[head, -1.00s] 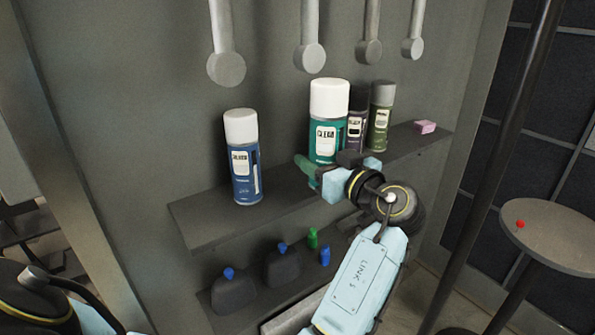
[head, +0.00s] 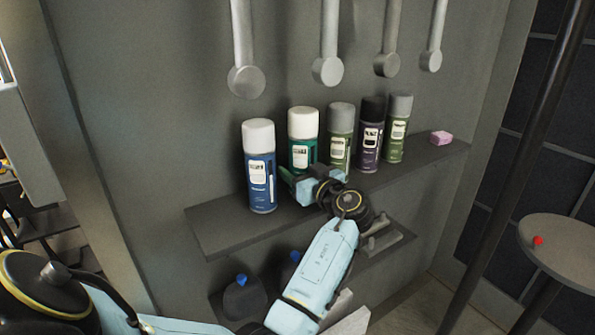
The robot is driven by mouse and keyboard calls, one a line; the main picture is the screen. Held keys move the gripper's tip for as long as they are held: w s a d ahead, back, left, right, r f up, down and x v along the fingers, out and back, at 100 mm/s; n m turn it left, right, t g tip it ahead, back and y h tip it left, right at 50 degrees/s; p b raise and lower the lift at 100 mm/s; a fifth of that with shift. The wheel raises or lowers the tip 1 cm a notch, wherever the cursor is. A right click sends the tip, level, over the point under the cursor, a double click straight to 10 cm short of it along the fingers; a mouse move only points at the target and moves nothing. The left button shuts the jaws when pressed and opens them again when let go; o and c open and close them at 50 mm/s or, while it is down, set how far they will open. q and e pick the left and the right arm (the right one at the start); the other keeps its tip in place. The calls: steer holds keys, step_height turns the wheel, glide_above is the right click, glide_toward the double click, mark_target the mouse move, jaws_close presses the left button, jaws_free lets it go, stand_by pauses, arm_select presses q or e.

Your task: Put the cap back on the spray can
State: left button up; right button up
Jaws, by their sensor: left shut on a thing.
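A teal spray can (head: 302,156) with a white cap (head: 303,123) stands upright at the shelf, second from the left. My left gripper (head: 291,184) is shut on its lower part, which the gripper hides. I cannot tell whether the can's base touches the shelf. To its left stands a blue spray can (head: 261,186) with a white cap. To its right stand a green can with a grey cap (head: 341,147), a dark purple can with a black cap (head: 370,140) and a green can with a grey cap (head: 396,136). I see no loose cap. My right gripper is not in view.
The grey wall shelf (head: 222,224) has free room at its left end. A pink block (head: 441,138) lies near its right end. Grey hanging tools (head: 327,70) are above. Dark bottles with blue tops (head: 242,298) stand below. A round table (head: 568,240) with a red object is at right.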

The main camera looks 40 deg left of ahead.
arm_select(q)
steer(key=shift+w+a+f, duration=0.1)
steer(key=shift+a+f, duration=0.3)
steer(key=shift+a, duration=0.05)
steer(key=shift+d, duration=0.1)
steer(key=shift+f, duration=0.1)
steer(key=o, duration=1.2)
